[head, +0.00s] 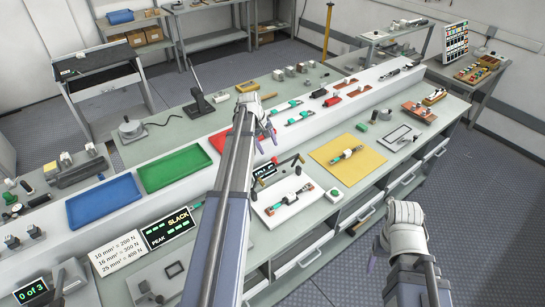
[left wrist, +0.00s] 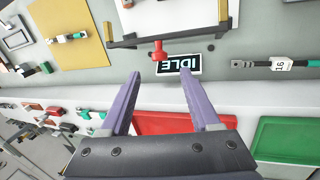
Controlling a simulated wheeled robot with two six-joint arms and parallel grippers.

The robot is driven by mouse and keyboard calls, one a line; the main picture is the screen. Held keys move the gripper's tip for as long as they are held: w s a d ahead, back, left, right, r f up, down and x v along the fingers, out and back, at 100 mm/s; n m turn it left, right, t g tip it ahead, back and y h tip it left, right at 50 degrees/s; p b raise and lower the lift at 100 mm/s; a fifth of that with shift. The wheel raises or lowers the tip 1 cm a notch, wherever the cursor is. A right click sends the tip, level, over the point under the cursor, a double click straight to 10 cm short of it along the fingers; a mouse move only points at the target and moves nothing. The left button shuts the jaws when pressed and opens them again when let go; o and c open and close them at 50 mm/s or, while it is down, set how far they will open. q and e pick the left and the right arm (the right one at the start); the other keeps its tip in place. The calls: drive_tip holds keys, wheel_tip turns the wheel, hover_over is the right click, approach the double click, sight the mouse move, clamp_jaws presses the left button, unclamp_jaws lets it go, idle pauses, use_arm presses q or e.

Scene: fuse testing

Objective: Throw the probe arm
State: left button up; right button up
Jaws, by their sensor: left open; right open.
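What looks like the probe arm is a dark bar (left wrist: 137,43) with a red knob (left wrist: 158,50), above a white plate beside a small display (left wrist: 188,64) reading IDLE. The display also shows in the head view (head: 264,171), partly behind my left arm. My left gripper (head: 267,139) is open and empty above the white raised strip. In the left wrist view its fingers (left wrist: 160,78) point toward the knob and display, apart from both. A white plate (head: 268,215) beside the display carries a part with green ends. My right gripper (head: 375,257) is open and empty off the bench's front edge.
Red, green (head: 174,171) and blue trays (head: 103,201) line the raised strip. A yellow mat (head: 330,167) with a green-ended part lies right of the display. Several small parts stand behind. Displays read SLACK (head: 168,228) and 0 of 3 (head: 40,283).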

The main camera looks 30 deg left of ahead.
use_arm(q)
drive_tip(key=b+x, duration=0.7)
drive_tip(key=shift+w+f, duration=0.1)
drive_tip(key=shift+f, duration=0.2)
clamp_jaws()
idle(0.4)
idle(0.9)
